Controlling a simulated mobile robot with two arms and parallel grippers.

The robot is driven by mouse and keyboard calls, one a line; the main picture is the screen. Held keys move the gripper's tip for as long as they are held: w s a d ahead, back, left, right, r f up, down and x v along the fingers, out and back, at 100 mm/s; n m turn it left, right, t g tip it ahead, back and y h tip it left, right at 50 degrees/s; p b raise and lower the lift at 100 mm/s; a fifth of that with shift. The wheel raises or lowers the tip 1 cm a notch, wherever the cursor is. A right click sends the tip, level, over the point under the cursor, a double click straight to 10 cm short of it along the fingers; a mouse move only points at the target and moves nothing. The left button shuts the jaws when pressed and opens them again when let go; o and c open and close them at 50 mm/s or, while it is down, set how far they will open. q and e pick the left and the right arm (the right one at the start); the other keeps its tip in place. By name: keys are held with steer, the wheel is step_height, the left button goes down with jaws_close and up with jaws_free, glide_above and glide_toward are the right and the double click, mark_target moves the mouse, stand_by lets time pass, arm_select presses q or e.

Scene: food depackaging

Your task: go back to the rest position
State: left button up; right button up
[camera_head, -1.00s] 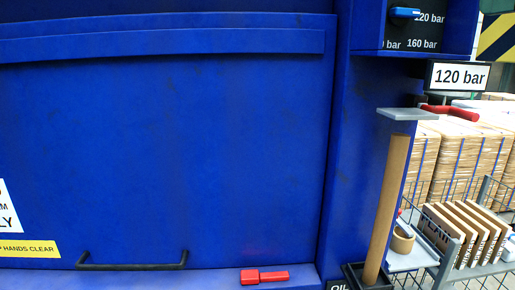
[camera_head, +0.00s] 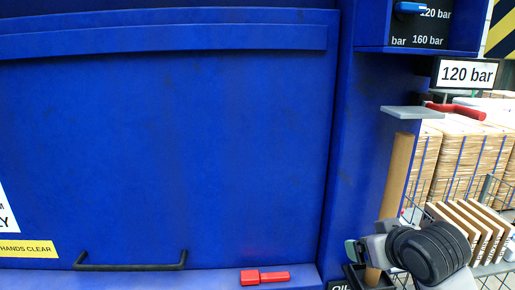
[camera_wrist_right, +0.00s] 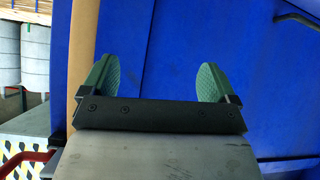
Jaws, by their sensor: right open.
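My right gripper (camera_head: 352,252) shows at the lower right of the head view, beside the foot of an upright brown tube. My dark wrist covers part of the rack behind it. In the right wrist view the gripper (camera_wrist_right: 157,82) has its two green fingers wide apart with nothing between them. The blue machine panel (camera_wrist_right: 260,90) is behind the fingers, and the brown tube (camera_wrist_right: 88,50) stands behind the left finger. My left gripper is not in view.
The blue machine door (camera_head: 165,140) with a black handle (camera_head: 130,267) fills the left. A red handle (camera_head: 264,277) lies on the ledge. A grey plate (camera_head: 411,112) juts out above the tube (camera_head: 400,165). Wooden boards (camera_head: 470,225) stand in a wire rack at right.

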steer(key=s+a+f+g, duration=0.1)
steer(key=s+f+g, duration=0.1)
steer(key=s+f, duration=0.6)
steer(key=s+a+f+g, duration=0.15)
steer(key=s+f, duration=0.35)
steer(key=f, duration=0.5)
steer(key=s+f+m+g+h, duration=0.1)
steer(key=s+f+g, duration=0.5)
steer(key=s, duration=1)
step_height(320, 180, down, 32)
steer(key=t+b, duration=0.1)
steer(key=b, duration=0.4)
steer(key=s+d+f+b, duration=0.1)
steer(key=s+f+b, duration=0.1)
steer(key=s+f, duration=0.6)
steer(key=s+d+f+g+b, duration=0.1)
steer(key=s+f+b, duration=0.1)
steer(key=s+f, duration=0.6)
step_height(320, 180, down, 5)
steer(key=shift+s+d+f, duration=0.2)
steer(key=shift+d, duration=0.2)
